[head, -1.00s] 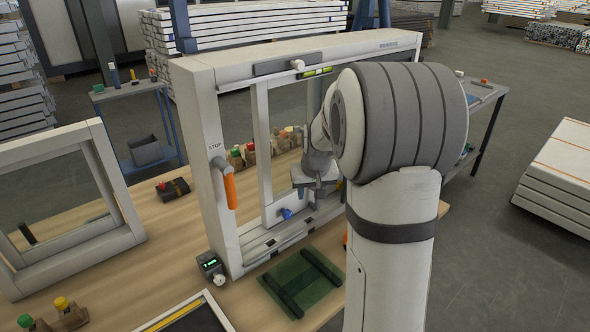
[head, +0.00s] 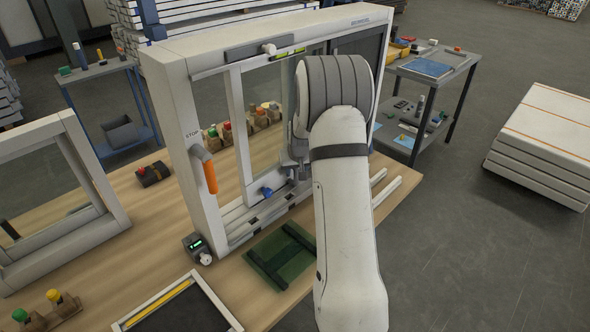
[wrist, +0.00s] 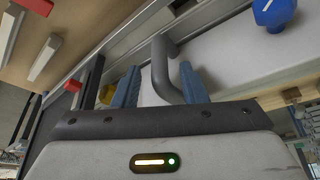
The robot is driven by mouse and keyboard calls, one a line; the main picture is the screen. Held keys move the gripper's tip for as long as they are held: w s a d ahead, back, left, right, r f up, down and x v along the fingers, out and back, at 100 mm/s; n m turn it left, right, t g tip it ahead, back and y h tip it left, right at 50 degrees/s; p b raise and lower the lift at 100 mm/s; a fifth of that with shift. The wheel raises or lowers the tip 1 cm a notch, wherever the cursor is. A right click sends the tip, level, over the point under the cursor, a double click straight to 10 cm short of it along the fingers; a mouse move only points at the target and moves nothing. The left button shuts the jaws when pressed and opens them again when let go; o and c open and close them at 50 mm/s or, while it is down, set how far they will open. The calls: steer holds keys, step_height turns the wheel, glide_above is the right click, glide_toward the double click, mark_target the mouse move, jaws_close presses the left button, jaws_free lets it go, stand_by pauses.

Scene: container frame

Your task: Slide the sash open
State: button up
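The white window frame (head: 180,150) stands upright on the bench. Its glazed sash (head: 238,125) sits inside, with a blue knob (head: 267,191) at its lower left that also shows in the wrist view (wrist: 272,12). A grey bent handle (wrist: 160,65) on a pale rail shows in the wrist view. My gripper (wrist: 159,82) has its two blue fingers apart, one on either side of this handle, with narrow gaps visible; whether either finger touches it is unclear. In the head view my arm hides the handle and most of the gripper.
An orange grip (head: 210,177) sticks out from the frame's left post. A green mat (head: 281,255) with dark bars lies in front of the frame. A small framed pane (head: 60,190) stands at left, a dark tray (head: 180,305) at the front edge. A blue-grey cart (head: 450,75) stands at right.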

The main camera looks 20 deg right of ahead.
jaws_close()
stand_by(0.4)
